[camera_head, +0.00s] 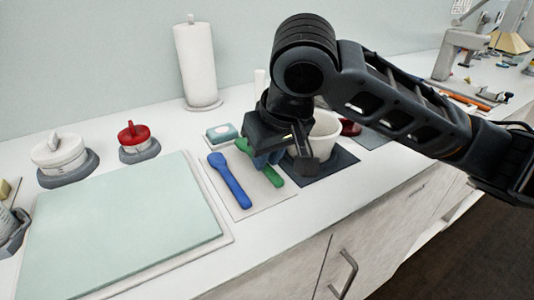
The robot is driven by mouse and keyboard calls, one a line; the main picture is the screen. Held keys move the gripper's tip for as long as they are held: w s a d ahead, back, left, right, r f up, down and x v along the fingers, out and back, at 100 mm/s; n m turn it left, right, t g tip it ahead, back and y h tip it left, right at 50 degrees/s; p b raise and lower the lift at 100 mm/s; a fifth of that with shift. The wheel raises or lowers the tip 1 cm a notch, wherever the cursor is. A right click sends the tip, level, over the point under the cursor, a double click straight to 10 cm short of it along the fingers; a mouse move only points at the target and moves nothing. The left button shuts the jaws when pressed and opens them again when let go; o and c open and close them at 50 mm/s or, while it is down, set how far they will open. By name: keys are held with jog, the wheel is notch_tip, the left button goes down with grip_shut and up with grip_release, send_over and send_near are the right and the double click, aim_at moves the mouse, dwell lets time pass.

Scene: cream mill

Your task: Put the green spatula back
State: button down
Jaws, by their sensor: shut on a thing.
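The green spatula (273,178) is at the middle of the counter, lying along a pale mat (245,209) or just above it; I cannot tell if it touches. My gripper (278,157) is over the spatula and shut on it, with the fingers partly hiding its middle. One green end shows at the upper left of the fingers and the other at the lower right. A blue spatula (230,181) lies on the same mat, to the left of the green one.
A dark mat (322,168) with a white bowl (325,130) is right of my gripper, partly hidden by it. A teal sponge-like block (222,133) lies behind the spatulas. A large pale green board (120,230) fills the left. A paper roll (196,60) stands at the back.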

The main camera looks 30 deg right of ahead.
jog(key=shift+f, duration=0.7)
dwell(0.3)
jog(key=c, duration=1)
grip_release()
jog(key=shift+o, duration=0.2)
